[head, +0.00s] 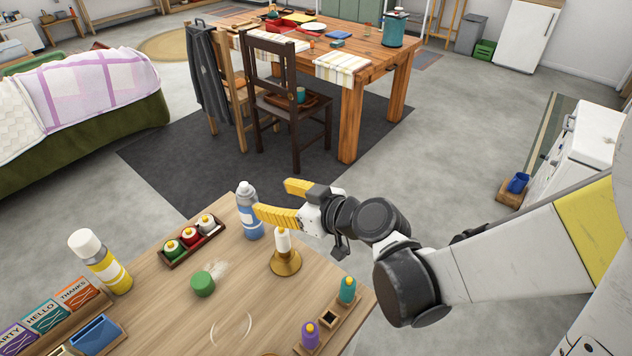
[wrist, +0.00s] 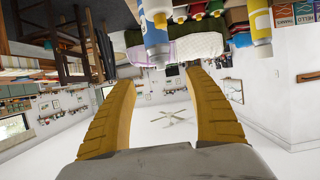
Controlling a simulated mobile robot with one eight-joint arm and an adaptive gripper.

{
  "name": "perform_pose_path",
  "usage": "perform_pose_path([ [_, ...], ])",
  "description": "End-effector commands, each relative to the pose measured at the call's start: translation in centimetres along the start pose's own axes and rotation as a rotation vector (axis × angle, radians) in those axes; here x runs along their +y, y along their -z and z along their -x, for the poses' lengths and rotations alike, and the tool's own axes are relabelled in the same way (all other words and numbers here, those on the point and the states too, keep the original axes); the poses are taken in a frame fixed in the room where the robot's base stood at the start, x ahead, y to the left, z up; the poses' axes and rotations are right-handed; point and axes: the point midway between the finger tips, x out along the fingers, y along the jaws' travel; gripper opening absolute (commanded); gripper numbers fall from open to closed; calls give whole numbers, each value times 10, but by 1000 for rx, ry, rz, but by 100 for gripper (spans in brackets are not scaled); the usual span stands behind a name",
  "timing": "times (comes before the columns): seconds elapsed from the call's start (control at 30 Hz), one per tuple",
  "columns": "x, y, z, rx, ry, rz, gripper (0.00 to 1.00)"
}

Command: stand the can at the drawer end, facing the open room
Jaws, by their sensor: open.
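Two spray cans stand upright on the wooden tabletop; I cannot tell which one the task means. The blue can (head: 249,220) with a grey top stands near the far edge. The yellow-banded can (head: 111,272) with a white cap stands at the left. My gripper (head: 275,200) is open and empty, its yellow fingers at the blue can's right; one fingertip overlaps the can in the picture, and contact is unclear. The upside-down wrist view shows the blue can (wrist: 155,33) and the yellow-banded can (wrist: 259,20) beyond the open fingers (wrist: 160,78). I cannot make out a drawer.
A candle in a brass holder (head: 286,262) stands just below my gripper. A tray of small bottles (head: 172,262), a green lid (head: 203,284) and a bottle rack (head: 327,319) are on the tabletop. Card boxes (head: 45,318) fill the left corner. Open floor lies beyond the far edge.

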Motion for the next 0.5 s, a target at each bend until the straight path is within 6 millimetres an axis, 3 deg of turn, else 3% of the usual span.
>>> perform_pose_path([
  [0.17, 3, 0, 6, -17, -10, -12, 62],
  [0.27, 13, -2, 23, -73, -44, -52, 62],
  [0.37, 28, -10, 56, -170, -113, -125, 62],
  [0.5, 50, -29, 121, -322, -267, -263, 62],
])
